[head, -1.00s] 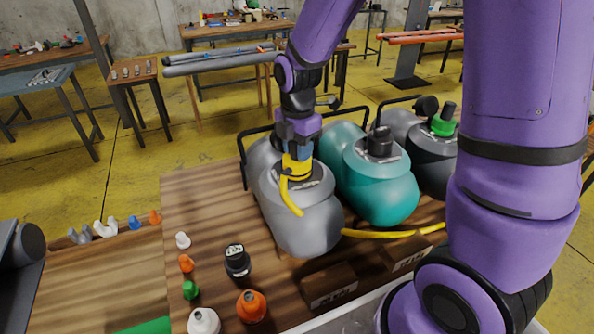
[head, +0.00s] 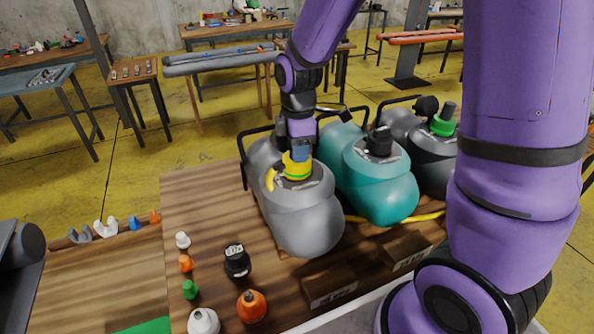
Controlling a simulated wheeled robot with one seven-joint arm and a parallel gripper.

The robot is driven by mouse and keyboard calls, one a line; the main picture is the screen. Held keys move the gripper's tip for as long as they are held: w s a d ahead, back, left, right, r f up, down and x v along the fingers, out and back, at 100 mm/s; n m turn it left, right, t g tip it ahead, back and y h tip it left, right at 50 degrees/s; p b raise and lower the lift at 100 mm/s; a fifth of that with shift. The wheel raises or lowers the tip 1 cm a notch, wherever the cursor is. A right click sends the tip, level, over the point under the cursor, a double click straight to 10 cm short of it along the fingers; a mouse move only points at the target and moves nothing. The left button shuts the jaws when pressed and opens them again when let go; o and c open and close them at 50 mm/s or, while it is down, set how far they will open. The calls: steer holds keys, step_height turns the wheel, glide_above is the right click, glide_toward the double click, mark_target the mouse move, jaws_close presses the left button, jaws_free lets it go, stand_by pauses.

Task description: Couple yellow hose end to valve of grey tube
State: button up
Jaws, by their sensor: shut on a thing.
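My gripper (head: 299,150) points down over this patch and is shut on the yellow hose end (head: 297,166). The hose end stands roughly upright at the patch, with a thin green line low on its collar. A short bend of yellow hose (head: 269,180) shows at its left. The valve is hidden under the hose end, so I cannot tell whether the two are locked together.
A teal tube (head: 385,190) with a black valve cap stands close on the right. A dark grey tube (head: 432,155) with a green collar is beyond it. More yellow hose (head: 425,216) lies at right. Several small caps and two dark blocks (head: 330,287) are in front.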

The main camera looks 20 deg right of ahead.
stand_by(0.3)
steer(key=m, duration=0.4)
steer(key=o, duration=1)
steer(key=shift+o, duration=0.2)
step_height(320, 180, up, 11)
steer(key=shift+f, duration=0.1)
